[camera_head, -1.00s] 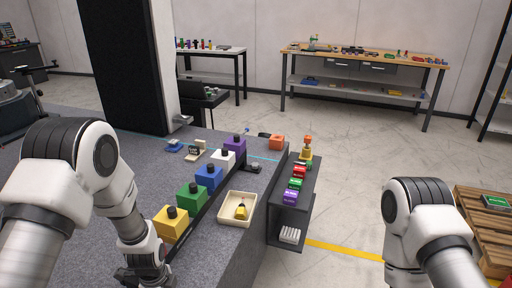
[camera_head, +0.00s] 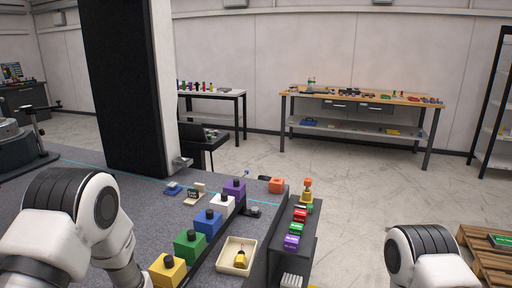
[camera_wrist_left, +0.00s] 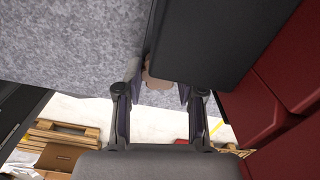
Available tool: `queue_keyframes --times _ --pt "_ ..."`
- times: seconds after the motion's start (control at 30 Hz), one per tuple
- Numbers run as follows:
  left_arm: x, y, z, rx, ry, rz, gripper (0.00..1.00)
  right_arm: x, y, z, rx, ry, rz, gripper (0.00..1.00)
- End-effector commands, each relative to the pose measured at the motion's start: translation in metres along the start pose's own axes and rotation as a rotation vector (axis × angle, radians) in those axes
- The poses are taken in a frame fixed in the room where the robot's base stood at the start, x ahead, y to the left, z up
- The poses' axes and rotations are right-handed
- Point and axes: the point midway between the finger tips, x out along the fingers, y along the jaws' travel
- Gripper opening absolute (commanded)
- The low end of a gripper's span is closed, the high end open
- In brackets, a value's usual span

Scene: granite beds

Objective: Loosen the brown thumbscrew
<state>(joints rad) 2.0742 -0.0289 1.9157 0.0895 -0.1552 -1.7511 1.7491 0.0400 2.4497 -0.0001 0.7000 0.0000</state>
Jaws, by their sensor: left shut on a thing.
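In the left wrist view a small brown piece, which looks like the brown thumbscrew (camera_wrist_left: 154,80), shows between the fingers of my left gripper (camera_wrist_left: 158,92), at the edge of a dark block. The block hides part of it. My left gripper is shut on it, one finger on each side; the exact contact is hard to make out. In the head view the left arm runs out at the bottom edge, so neither its gripper nor the brown thumbscrew shows. My right gripper is out of view below the picture.
A grey granite surface (camera_wrist_left: 70,40) and the dark block (camera_wrist_left: 215,40) lie close to the left gripper, with red panels (camera_wrist_left: 290,60) at right. In the head view, coloured blocks with black knobs (camera_head: 208,223) line the granite bed beside a cream tray (camera_head: 226,264) and a dark shelf (camera_head: 294,262).

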Motion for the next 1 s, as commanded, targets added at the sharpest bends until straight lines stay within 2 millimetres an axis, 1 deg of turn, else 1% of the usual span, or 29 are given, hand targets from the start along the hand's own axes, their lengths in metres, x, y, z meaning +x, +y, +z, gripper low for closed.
queue_keyframes --times 0.03,0.07,0.1,0.13,0.37,0.43,0.83,0.87,0.9,0.97,1.0 --pt "0.0007 0.0027 -0.0003 0.0 0.001 0.007 0.0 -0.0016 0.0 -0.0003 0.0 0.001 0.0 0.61" --pt "0.001 0.0028 -0.0004 0.0 0.001 0.007 0.41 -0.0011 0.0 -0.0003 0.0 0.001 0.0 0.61" --pt "0.001 0.0028 -0.0004 0.0 0.001 0.008 0.55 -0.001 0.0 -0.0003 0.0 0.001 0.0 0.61" --pt "0.001 0.0027 -0.0004 0.0 0.001 0.008 0.61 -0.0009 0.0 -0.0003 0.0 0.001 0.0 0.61" --pt "0.0005 0.0019 -0.0003 0.0 0.001 0.005 0.61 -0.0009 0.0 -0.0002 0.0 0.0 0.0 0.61" --pt "-0.001 0.002 -0.0001 0.051 0.001 0.005 0.61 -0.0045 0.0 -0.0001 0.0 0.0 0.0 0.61" --pt "0.0004 -0.001 -0.0002 0.05 0.001 0.004 0.61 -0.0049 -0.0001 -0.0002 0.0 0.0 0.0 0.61" --pt "0.0004 -0.001 -0.0002 0.05 0.001 0.004 0.57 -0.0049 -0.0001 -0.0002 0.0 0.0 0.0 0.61" --pt "0.0003 -0.001 -0.0002 0.05 0.0 0.004 0.43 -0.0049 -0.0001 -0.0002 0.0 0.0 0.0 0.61" --pt "0.0004 -0.001 -0.0002 0.05 0.0 0.004 0.22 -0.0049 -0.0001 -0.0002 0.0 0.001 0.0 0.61" --pt "0.0004 -0.001 -0.0002 0.05 0.0 0.004 0.07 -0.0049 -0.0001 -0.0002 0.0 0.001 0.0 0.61"
